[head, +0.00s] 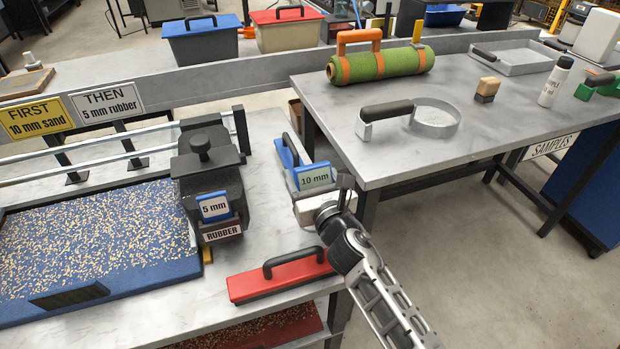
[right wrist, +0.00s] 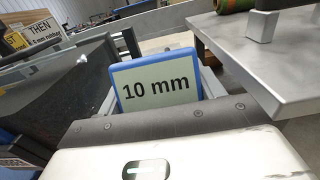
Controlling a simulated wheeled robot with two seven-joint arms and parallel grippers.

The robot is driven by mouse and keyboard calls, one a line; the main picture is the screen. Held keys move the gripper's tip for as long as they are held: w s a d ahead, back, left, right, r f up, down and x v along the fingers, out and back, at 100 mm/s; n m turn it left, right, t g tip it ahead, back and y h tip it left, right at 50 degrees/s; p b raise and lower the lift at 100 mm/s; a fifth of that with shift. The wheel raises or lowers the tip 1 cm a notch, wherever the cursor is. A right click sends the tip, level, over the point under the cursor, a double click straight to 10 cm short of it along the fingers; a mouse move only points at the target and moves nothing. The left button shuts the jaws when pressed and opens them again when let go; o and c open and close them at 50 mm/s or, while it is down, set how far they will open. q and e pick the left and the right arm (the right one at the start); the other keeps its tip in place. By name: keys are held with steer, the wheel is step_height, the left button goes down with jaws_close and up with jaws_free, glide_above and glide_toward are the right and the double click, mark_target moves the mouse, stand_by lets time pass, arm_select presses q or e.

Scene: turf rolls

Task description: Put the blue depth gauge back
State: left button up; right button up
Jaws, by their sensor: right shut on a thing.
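The blue depth gauge (head: 284,154) is a long blue piece with a dark handle, near the right edge of the left table in the head view. A blue-framed "10 mm" plate (head: 314,176) stands at its near end and also shows large in the right wrist view (right wrist: 156,90). My right gripper (head: 338,188) is shut on the gauge at this near end; the fingertips are mostly hidden. I cannot tell whether the gauge touches the table. My left gripper is not in view.
A dark hopper marked "RUBBER" (head: 205,165), with a "5 mm" plate (head: 215,207), stands left of the gauge. A red handled bar (head: 280,277) lies in front.

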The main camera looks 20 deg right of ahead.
steer(key=shift+f, duration=0.1)
steer(key=o, duration=1.3)
steer(key=shift+s, duration=0.25)
steer(key=s, duration=0.5)
steer(key=s+b, duration=0.1)
steer(key=s, duration=0.5)
steer(key=shift+s+d+r, duration=0.2)
steer(key=shift+s, duration=0.1)
